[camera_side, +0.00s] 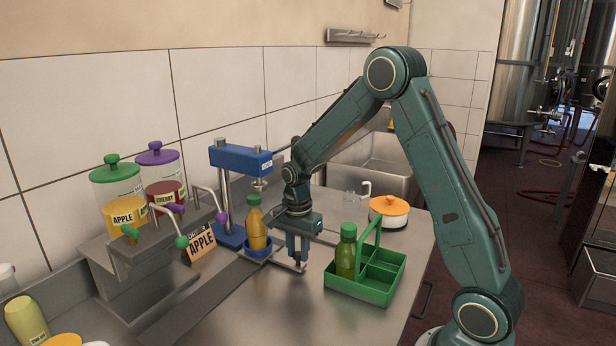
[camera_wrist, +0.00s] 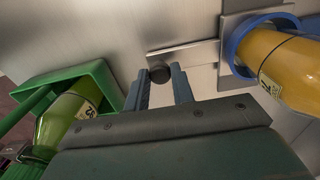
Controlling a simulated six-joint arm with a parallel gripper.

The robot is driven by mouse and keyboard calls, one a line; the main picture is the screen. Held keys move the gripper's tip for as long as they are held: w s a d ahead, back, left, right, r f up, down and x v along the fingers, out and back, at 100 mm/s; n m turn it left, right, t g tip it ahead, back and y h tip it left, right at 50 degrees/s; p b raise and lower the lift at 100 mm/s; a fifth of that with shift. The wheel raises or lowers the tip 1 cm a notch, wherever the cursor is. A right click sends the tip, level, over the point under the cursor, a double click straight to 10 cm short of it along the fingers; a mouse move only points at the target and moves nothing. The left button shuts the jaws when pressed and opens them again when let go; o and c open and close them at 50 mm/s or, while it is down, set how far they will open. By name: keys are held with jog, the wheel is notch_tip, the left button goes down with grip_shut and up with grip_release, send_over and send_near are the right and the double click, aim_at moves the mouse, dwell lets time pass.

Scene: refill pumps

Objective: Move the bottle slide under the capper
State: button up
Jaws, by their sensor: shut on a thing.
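A flat metal arm with a dark knob (camera_wrist: 160,74) reaches from the cup (camera_wrist: 232,52) toward my gripper. My gripper (camera_side: 298,262) points down to the right of the cup, its fingers shut on the knob; it also shows in the wrist view (camera_wrist: 158,82). The blue capper (camera_side: 240,158) stands behind the bottle, its plunger (camera_side: 260,184) just above the cap in the side view. I cannot tell whether they line up in depth.
A green crate (camera_side: 345,292) with a green bottle (camera_side: 346,252) stands close on the right of my gripper. Behind it are a white pot (camera_side: 389,212) with an orange lid and a sink. An apple sign (camera_side: 200,243) and juice dispensers stand left; a dark metal track runs toward the front left.

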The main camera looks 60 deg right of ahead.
jog(key=shift+d, duration=1.25)
jog(key=o, duration=0.9)
jog(key=shift+r, duration=0.1)
notch_tip(320, 180, up, 14)
jog(key=shift+f, duration=0.15)
